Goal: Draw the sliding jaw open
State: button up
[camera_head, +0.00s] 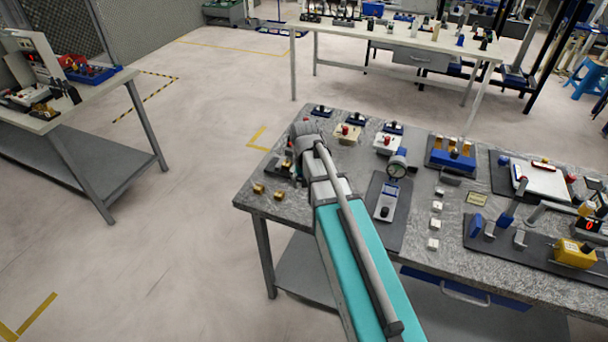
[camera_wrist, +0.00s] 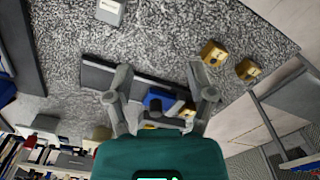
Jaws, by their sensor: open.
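My gripper (camera_head: 289,172) is over the left end of the speckled grey workbench (camera_head: 335,205). In the wrist view my gripper (camera_wrist: 158,72) is open, with its two fingers apart. Below and between them is a small fixture with a long dark grey bar (camera_wrist: 135,80), a blue block (camera_wrist: 157,99) and a small metal piece behind it. I cannot tell for sure which part is the sliding jaw, or whether a finger touches it. In the head view my gripper and wrist hide most of this fixture.
Two brass blocks (camera_head: 268,192) lie near the bench's left edge; they also show in the wrist view (camera_wrist: 230,62). A dial gauge (camera_head: 397,167) and a dark plate with a blue-and-white device (camera_head: 386,204) stand to the right.

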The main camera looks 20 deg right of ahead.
jog(key=s+f+b, duration=0.2)
jog(key=s, duration=0.2)
jog(key=s+a+f+n+b, duration=0.1)
jog(key=s+f, duration=0.1)
jog(key=s, duration=0.2)
jog(key=s+a+f+n+b, duration=0.1)
jog(key=s+f+b, duration=0.1)
jog(key=s, duration=0.2)
jog(key=shift+b, duration=0.35)
jog(key=w+d+r+p, duration=0.2)
jog(key=w+r+p, duration=0.2)
jog(key=w, duration=0.4)
jog(key=w+d+r+n+p, duration=0.1)
jog(key=w+d+r+p, duration=0.1)
jog(key=w+r+p, duration=0.3)
jog(key=w+d+r+p, duration=0.2)
jog(key=w+r+p, duration=0.2)
jog(key=w, duration=0.9)
jog(key=shift+r+n+p, duration=0.3)
jog(key=shift+r+p, duration=0.05)
jog(key=shift+p, duration=0.05)
jog(key=shift+f, duration=0.1)
notch_tip(320, 180, down, 14)
jog(key=b, duration=1.3)
jog(key=shift+r+b, duration=0.2)
jog(key=shift+b, duration=0.2)
grip_shut()
